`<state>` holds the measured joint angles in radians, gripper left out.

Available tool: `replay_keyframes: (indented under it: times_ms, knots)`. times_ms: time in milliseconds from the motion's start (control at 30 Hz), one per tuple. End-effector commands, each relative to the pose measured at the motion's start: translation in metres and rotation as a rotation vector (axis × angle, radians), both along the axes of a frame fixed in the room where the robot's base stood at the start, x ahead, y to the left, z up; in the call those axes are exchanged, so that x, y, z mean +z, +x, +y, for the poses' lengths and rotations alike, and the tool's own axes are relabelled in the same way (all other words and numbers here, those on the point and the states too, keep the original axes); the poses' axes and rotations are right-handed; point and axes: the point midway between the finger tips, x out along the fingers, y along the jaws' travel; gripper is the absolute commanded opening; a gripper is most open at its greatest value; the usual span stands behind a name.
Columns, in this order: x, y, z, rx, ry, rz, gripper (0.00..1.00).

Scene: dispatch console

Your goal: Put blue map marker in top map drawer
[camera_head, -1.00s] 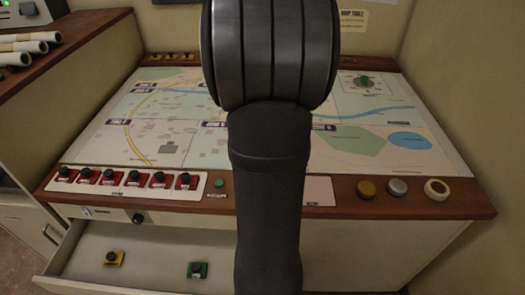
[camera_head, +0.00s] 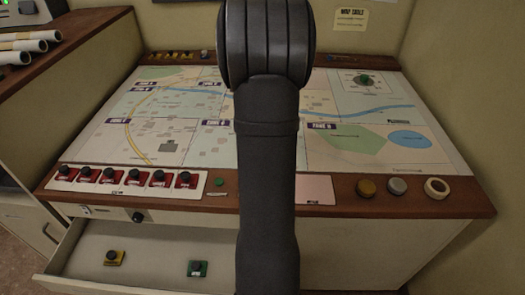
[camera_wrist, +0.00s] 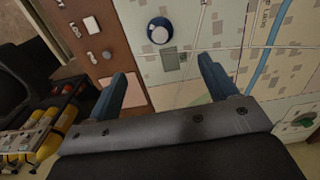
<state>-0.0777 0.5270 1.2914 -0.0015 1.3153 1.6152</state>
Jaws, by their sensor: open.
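A blue round-topped piece with a white face, which looks like the blue map marker (camera_wrist: 159,30), stands on the map near its wooden border in the wrist view. In the head view my arm hides that spot. My gripper (camera_wrist: 165,83) is open, with its two fingers apart and nothing between them. The marker appears beyond the fingertips, between their lines. The map drawer (camera_head: 150,270) is pulled out at the front left in the head view. A yellow marker (camera_head: 115,258) and a green marker (camera_head: 198,268) sit inside it, apart from each other.
The map table (camera_head: 440,160) has a row of red-based black knobs (camera_head: 133,178) at its front left. A green knob (camera_head: 364,80) is at the back right.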

Motion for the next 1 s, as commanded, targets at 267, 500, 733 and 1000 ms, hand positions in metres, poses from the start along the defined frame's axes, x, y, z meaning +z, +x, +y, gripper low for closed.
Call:
replay_keyframes:
  times_ms: [267, 500, 733, 1000]
  knots:
    - [-0.031, 0.000, 0.000, -0.035, 0.001, 0.014, 0.78]
    - [-0.084, 0.000, 0.000, -0.034, 0.001, 0.012, 0.78]
    - [-0.117, 0.000, -0.001, -0.033, 0.001, 0.010, 0.78]
    - [-0.141, -0.001, -0.006, -0.034, 0.001, 0.011, 0.78]
